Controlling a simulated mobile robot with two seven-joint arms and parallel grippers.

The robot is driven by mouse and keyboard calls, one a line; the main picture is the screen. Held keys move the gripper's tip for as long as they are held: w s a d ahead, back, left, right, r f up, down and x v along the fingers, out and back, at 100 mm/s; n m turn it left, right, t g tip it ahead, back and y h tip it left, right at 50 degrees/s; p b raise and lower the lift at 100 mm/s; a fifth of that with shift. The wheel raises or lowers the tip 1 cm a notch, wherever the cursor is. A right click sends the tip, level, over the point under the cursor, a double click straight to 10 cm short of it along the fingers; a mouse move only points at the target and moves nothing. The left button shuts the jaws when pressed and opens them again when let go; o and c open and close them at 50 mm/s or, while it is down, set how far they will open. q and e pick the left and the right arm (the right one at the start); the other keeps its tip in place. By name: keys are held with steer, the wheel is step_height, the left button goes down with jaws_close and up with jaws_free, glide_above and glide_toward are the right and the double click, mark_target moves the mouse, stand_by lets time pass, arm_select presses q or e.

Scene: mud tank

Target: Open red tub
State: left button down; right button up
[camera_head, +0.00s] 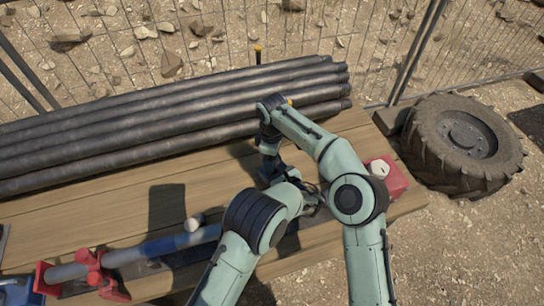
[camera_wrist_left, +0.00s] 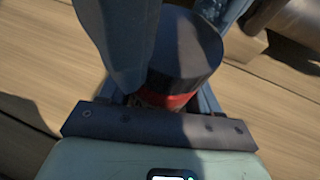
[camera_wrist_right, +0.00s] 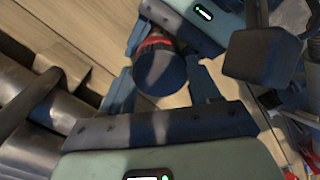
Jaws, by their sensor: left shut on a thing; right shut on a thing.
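The red tub (camera_wrist_left: 168,99) shows in the left wrist view as a red band below a wide dark lid (camera_wrist_left: 188,48). My left gripper (camera_wrist_left: 165,70) has its fingers on either side of the tub, shut on its red part. In the right wrist view, the round dark lid (camera_wrist_right: 162,72) faces my right gripper (camera_wrist_right: 163,88), whose fingers are shut on either side of it; a strip of red (camera_wrist_right: 154,43) shows beyond. In the head view, my arms meet above the wooden table and hide the tub. Whether the lid is loose I cannot tell.
Several dark pipes (camera_head: 180,115) lie along the back of the wooden table (camera_head: 130,205). A blue pipe (camera_head: 165,246) in red clamps (camera_head: 92,268) is at front left. A red box (camera_head: 396,182) stands by the right edge. A large tyre (camera_head: 462,140) lies beyond it.

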steer(key=shift+r, duration=0.15)
steer(key=shift+r, duration=0.95)
steer(key=shift+r, duration=0.1)
steer(key=shift+r, duration=1.95)
arm_select(q)
steer(key=shift+c, duration=0.7)
jaws_free()
